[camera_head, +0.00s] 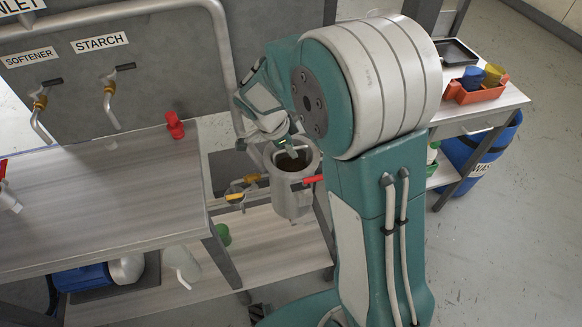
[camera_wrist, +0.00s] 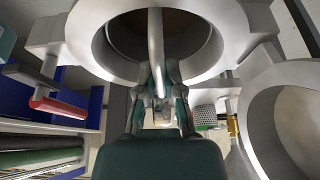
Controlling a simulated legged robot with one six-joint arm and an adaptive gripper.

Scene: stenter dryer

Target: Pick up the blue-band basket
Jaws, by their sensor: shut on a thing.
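My gripper (camera_head: 287,148) is over the open top of a grey metal vessel (camera_head: 290,200) beside the long table. In the wrist view, my gripper (camera_wrist: 160,88) has its fingers closed around a curved grey bar (camera_wrist: 156,48) that runs across the vessel's round mouth (camera_wrist: 85,40). The bar looks like a handle; whether it belongs to a basket inside I cannot tell. The inside of the vessel is dark and brownish. No blue band shows in either view. A small grey perforated piece (camera_wrist: 203,116) shows behind the fingers.
A red lever (camera_head: 313,179) and a yellow lever (camera_head: 235,197) stick out by the vessel. A second round grey rim (camera_wrist: 255,120) is close at right in the wrist view. The table (camera_head: 120,190) is at left. A side table with an orange bin (camera_head: 475,95) stands at right.

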